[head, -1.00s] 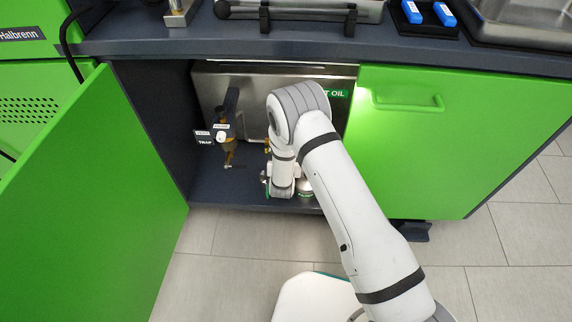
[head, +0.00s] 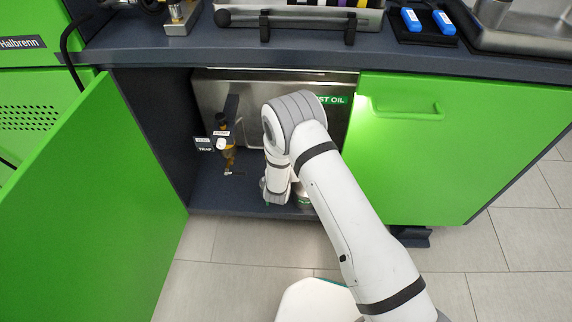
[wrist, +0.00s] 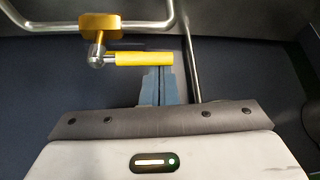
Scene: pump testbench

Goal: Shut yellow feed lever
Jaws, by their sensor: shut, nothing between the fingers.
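The yellow feed lever (wrist: 145,58) shows in the wrist view as a yellow-sleeved handle lying level. It runs right from a metal pivot below a gold-coloured valve body (wrist: 100,24) on a bent steel pipe (wrist: 150,24). My gripper (wrist: 161,72) is shut and empty. Its blue-grey fingertips are at the underside of the lever in the picture, near the lever's right end; I cannot tell whether they touch. In the head view my arm hides the lever and the fingertips inside the open cabinet.
A TRAP-labelled fitting (head: 226,150) with an amber part hangs left of my arm. A steel tank (head: 300,84) stands behind. An open green door (head: 85,200) is at left, a closed one (head: 460,150) at right. Another steel pipe (wrist: 194,75) stands right of the lever.

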